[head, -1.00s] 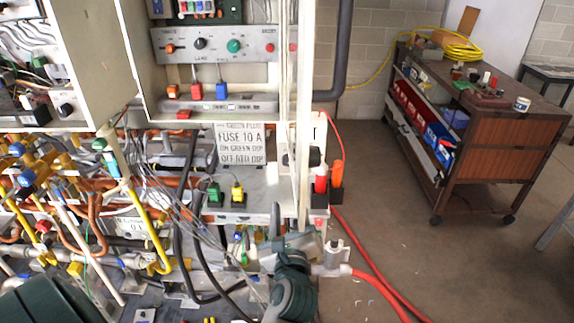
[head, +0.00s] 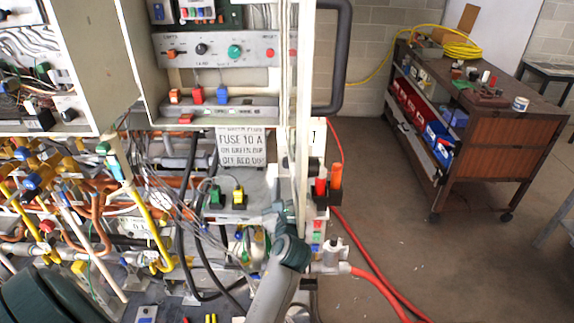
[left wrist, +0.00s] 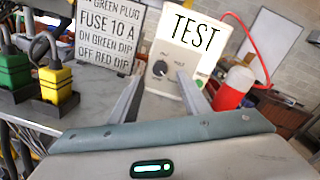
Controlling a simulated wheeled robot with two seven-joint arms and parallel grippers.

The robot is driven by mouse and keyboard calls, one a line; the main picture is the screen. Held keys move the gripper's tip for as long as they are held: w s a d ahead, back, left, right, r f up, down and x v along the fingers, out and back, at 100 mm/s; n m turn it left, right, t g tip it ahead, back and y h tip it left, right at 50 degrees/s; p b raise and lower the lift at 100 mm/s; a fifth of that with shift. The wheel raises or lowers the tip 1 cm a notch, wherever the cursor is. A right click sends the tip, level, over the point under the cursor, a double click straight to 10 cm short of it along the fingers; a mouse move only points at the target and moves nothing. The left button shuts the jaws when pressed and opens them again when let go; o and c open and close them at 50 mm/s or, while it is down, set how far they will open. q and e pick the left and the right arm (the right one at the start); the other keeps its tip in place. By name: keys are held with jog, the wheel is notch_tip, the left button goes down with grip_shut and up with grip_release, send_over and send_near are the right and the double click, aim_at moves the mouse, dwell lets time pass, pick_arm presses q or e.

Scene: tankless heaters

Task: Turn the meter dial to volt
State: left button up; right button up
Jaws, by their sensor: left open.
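The meter is a pale box with a TEST sign (left wrist: 192,28), seen in the left wrist view. Its round black dial (left wrist: 160,68) has a light pointer mark and small labels above it, too small to read surely. My left gripper (left wrist: 160,80) is open and empty, its two grey fingers pointing at the meter face on either side of the dial. I cannot tell whether they touch it. In the head view my left gripper (head: 284,205) is near the cabinet's right post, and the dial cannot be made out there. My right gripper is not in view.
A red-and-white bottle-like part (left wrist: 232,88) stands close right of the meter. Green (left wrist: 15,78) and yellow (left wrist: 58,82) plugs and a fuse sign (left wrist: 108,35) are to its left. A red hose (head: 375,285) runs over the floor. A cart (head: 500,150) stands back right.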

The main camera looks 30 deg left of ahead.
aim_at(287, 164)
pick_arm(q)
jog(key=shift+p+x, duration=0.55)
jog(key=shift+x, duration=2.6)
jog(key=c, duration=1)
